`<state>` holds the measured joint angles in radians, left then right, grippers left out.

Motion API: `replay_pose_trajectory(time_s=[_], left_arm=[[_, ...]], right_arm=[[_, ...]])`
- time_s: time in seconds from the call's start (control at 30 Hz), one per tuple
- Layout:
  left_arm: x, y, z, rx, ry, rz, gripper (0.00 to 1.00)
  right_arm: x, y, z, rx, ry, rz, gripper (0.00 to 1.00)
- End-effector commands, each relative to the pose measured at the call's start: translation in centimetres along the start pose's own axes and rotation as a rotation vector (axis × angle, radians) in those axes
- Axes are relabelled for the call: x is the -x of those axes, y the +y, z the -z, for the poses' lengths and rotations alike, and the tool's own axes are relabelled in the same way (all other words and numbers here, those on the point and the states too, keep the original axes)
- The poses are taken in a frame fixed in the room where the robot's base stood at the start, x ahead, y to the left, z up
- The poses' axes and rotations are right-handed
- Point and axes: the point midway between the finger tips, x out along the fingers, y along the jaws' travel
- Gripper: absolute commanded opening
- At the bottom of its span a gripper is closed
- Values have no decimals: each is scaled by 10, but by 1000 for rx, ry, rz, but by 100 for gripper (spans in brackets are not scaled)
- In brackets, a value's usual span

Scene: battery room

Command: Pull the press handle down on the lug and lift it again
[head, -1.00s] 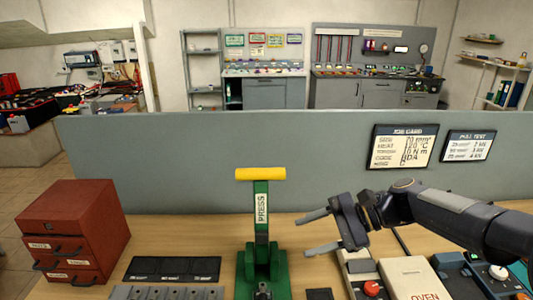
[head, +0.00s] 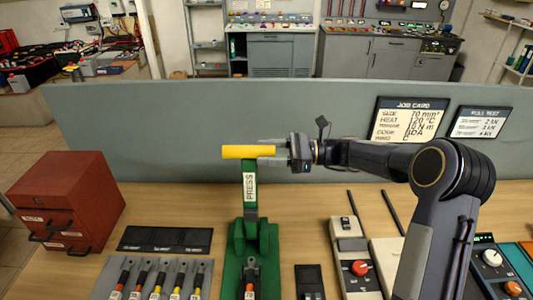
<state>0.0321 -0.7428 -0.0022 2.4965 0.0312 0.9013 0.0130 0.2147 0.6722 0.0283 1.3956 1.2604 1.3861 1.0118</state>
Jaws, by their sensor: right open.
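The green press (head: 262,245) stands upright on the bench at the middle, with a PRESS label on its lever. Its yellow crossbar handle (head: 245,152) is up at the top of the lever. My right gripper (head: 270,151) is open at the right end of the yellow handle. Its fingers point left, and one shows just above the bar. I cannot tell whether they touch it. At the foot of the press a dark piece with an orange band (head: 250,287) sits low in the picture; the lug itself is not clear there. My left gripper is out of view.
A red drawer cabinet (head: 70,205) stands at the left. A grey rack (head: 150,280) with several colour-banded pieces lies left of the press. Control boxes with a red knob (head: 360,268) stand right. A grey panel (head: 310,120) with a job card (head: 407,119) closes the back.

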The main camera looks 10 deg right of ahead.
Motion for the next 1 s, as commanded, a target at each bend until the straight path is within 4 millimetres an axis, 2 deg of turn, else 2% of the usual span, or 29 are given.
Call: replay_pose_trajectory(time_s=[0.33,0.73,1.0], left_arm=[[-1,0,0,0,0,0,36],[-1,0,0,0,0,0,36],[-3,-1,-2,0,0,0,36]], right_arm=[[-6,0,0,0,0,1,52],[-5,0,0,1,1,1,0],[-5,2,0,13,1,0,0]])
